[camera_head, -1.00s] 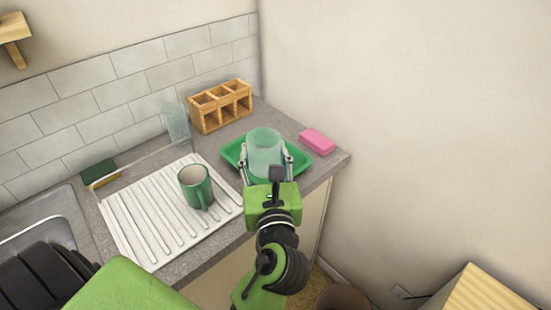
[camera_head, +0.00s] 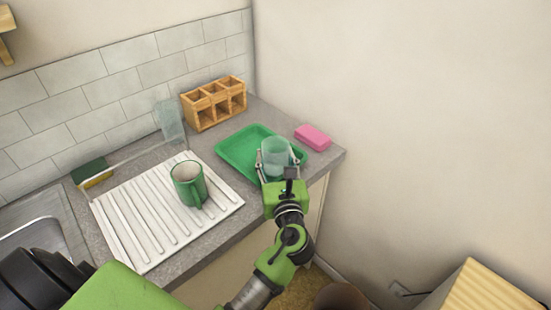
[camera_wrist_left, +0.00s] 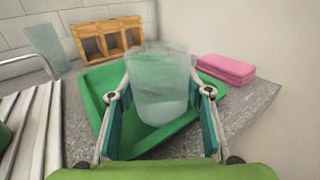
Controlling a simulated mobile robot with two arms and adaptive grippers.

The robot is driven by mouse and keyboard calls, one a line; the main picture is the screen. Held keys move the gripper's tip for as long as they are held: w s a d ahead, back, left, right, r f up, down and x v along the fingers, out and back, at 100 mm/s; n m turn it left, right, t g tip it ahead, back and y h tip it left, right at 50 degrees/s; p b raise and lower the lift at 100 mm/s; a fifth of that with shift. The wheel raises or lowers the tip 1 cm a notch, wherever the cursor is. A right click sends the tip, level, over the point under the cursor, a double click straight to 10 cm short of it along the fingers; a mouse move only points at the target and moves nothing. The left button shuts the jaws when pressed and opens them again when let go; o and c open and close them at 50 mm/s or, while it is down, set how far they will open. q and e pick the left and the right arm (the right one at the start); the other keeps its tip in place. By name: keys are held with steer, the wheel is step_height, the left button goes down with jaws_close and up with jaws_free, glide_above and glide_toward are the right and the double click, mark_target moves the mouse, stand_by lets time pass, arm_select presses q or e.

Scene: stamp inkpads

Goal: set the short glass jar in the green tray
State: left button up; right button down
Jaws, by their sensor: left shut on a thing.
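The short glass jar (camera_head: 275,156) is a clear, pale teal cylinder, and it stands upright between the fingers of my left gripper (camera_head: 279,166). In the left wrist view the jar (camera_wrist_left: 158,85) sits between both finger pads of the gripper (camera_wrist_left: 160,110), which is shut on it. The green tray (camera_head: 236,150) lies on the counter under and behind the jar; the jar is over its front right part. The tray also shows in the left wrist view (camera_wrist_left: 100,85). I cannot tell whether the jar's base touches the tray floor. My right gripper is not in view.
A pink sponge (camera_head: 312,137) lies right of the tray. A wooden compartment box (camera_head: 214,103) and a tall clear glass (camera_head: 170,121) stand behind. A green mug (camera_head: 188,185) stands on the white ribbed drainer (camera_head: 140,225). A green and yellow sponge (camera_head: 92,173) lies near the sink.

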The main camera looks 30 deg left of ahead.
arm_select(q)
steer(key=o, duration=1.4)
steer(key=shift+c, duration=0.2)
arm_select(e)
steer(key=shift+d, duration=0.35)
arm_select(q)
steer(key=b+v, duration=0.1)
steer(key=v, duration=1.1)
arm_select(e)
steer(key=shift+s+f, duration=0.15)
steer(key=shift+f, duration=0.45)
arm_select(q)
steer(key=shift+r, duration=0.1)
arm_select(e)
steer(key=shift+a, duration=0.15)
